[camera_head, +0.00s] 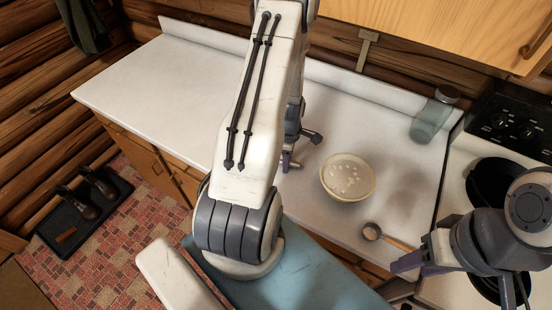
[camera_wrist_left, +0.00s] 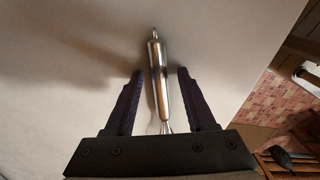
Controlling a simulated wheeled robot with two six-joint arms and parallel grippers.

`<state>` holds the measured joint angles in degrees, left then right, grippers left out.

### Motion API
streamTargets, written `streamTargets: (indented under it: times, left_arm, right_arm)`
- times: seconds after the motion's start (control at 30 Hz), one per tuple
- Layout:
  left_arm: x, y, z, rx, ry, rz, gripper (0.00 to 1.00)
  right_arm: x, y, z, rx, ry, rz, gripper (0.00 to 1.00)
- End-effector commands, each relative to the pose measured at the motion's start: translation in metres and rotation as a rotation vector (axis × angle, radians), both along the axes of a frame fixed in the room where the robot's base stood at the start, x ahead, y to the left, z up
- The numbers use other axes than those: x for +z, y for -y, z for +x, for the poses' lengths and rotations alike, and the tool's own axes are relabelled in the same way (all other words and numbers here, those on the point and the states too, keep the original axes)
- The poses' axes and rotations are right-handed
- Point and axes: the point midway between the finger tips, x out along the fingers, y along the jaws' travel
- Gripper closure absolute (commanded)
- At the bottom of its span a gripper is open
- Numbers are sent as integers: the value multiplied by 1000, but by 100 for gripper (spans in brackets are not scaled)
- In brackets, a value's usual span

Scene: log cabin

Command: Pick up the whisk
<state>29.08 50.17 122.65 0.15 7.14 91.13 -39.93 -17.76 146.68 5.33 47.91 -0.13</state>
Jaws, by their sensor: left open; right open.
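The whisk (camera_wrist_left: 157,58) lies on the white counter in the left wrist view. Its shiny metal handle points away from me and sits between the two open fingers of my left gripper (camera_wrist_left: 160,76), with a gap on each side. Its wire end is mostly hidden behind the gripper body. In the head view my left gripper (camera_head: 294,152) is low over the counter, left of the bowl, partly hidden by my arm, and I cannot make out the whisk there. My right gripper (camera_head: 400,265) is open and empty near the counter's right front, by the stove.
A cream bowl (camera_head: 347,177) with small pale pieces in it stands right of my left gripper. A small scoop with a wooden handle (camera_head: 371,231) lies near my right gripper. A glass jar (camera_head: 430,122) stands at the back, beside the stove with black pans (camera_head: 490,185). The left counter (camera_head: 150,85) is clear.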

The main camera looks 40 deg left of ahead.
Motion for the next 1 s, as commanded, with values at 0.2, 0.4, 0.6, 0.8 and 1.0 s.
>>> streamTargets:
  times: [0.2, 0.4, 0.6, 0.8, 1.0]
  left_arm:
    - [-2, 0, 0, 0, 0, 0, 44]
    - [-2, 0, 0, -1, 0, 0, 44]
    - [-5, 0, 0, -1, -1, -1, 44]
    - [-4, 0, 0, -1, -1, -1, 100]
    - [-4, 0, 0, -1, -1, -1, 100]
  right_arm:
    - [0, 0, 0, 0, 0, 0, 50]
    - [-1, 0, 0, 0, 0, 0, 50]
    - [-3, 0, 0, 0, 0, 0, 50]
    - [-2, 0, 0, 0, 0, 0, 50]
    - [-2, 0, 0, 0, 0, 0, 50]
